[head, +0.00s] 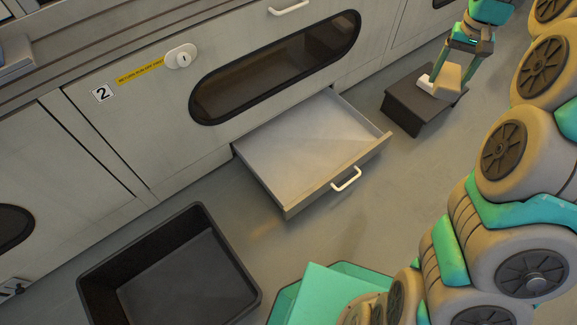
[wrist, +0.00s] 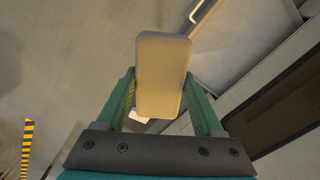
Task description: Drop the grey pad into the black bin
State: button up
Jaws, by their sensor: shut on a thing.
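The grey pad (head: 447,77), a rounded block that looks tan in this light, is between the fingers of my gripper (head: 452,72) at the upper right of the head view. The wrist view shows the pad (wrist: 163,72) close up, sticking out past the fingertips of my gripper (wrist: 160,92), which is shut on it. In the head view the pad appears over a low dark stool; whether it touches the top is unclear. The open, empty black bin (head: 250,290) stands on the floor at the lower left, far from my gripper.
An open, empty drawer (head: 335,178) juts from the cabinet between the bin and the dark stool (head: 402,112). A small white thing (head: 426,83) shows beside the pad. Cabinet fronts line the back. Grey floor is clear between drawer and stool.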

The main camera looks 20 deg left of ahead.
aim_at(189, 290)
jog(key=k+l+u, duration=0.15)
jog(key=u, duration=2.8)
jog(key=k+j+z, duration=0.2)
jog(key=z, duration=0.25)
jog(key=k+j+z, duration=0.2)
jog(key=z, duration=0.3)
